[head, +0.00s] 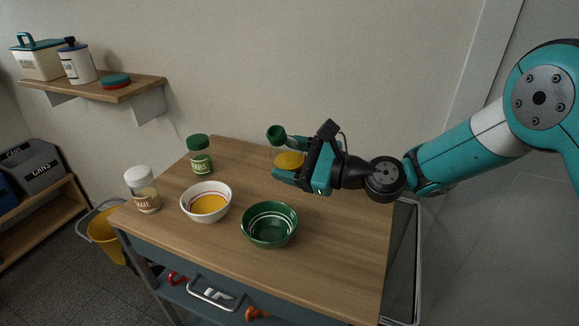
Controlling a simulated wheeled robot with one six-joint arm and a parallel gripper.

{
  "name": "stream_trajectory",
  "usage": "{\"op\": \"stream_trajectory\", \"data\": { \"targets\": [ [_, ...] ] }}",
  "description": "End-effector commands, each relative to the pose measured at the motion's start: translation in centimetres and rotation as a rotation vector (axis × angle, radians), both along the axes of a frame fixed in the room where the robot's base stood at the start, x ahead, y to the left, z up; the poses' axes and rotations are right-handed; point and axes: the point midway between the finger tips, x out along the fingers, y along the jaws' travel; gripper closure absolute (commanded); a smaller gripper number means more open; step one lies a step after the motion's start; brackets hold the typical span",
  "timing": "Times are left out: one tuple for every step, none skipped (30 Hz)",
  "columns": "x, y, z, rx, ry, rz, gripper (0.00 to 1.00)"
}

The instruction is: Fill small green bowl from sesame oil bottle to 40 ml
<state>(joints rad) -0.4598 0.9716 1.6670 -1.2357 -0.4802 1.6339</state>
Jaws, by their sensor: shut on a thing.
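The small green bowl (269,240) with pale stripes stands upright on the wooden table, front centre. Its inside looks dark green, and I make out no liquid in it. My gripper (290,165) is above the table, behind and a little right of the green bowl, shut on a yellow thing with a green top. This looks like the sesame oil bottle (288,159), though no label is readable. Its green top points up and slightly left. The gripper hides much of its body. I see no stream from it.
A white bowl (207,215) with orange-yellow contents stands left of the green bowl. A green-capped herbs jar (201,160) and a white-capped jar (147,194) stand further left. The table (300,272) is clear at the front right. A wall shelf (110,94) hangs upper left.

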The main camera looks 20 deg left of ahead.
Motion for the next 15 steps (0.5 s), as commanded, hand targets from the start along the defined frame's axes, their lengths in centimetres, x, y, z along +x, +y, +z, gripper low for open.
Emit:
{"op": "stream_trajectory", "data": {
  "targets": [
    [0.0, 0.0, -0.4, -0.001, -0.017, 0.0, 0.75],
    [0.0, 0.0, -0.6, -0.001, -0.019, 0.0, 0.75],
    [0.0, 0.0, -0.9, -0.001, -0.024, 0.0, 0.75],
    [0.0, 0.0, -1.1, -0.002, -0.027, 0.001, 0.75],
    [0.1, 0.0, -1.2, -0.003, -0.031, 0.0, 0.75],
    [0.1, 0.0, -1.5, -0.004, -0.036, 0.0, 0.75],
    [0.1, 0.0, -1.7, -0.004, -0.04, 0.0, 0.75],
    [0.1, 0.0, -1.8, -0.005, -0.044, 0.001, 0.75],
    [0.1, 0.0, -2.1, -0.006, -0.05, 0.0, 0.75],
    [0.1, 0.0, -2.2, -0.007, -0.054, 0.0, 0.75],
    [0.1, 0.0, -2.4, -0.007, -0.058, 0.001, 0.75],
    [0.2, 0.0, -2.7, -0.008, -0.063, 0.001, 0.75],
    [0.2, 0.0, -2.9, -0.009, -0.066, 0.0, 0.75],
    [0.2, 0.0, -3.0, -0.01, -0.07, 0.0, 0.75],
    [0.2, 0.0, -3.3, -0.01, -0.075, 0.001, 0.75]
  ]
}}
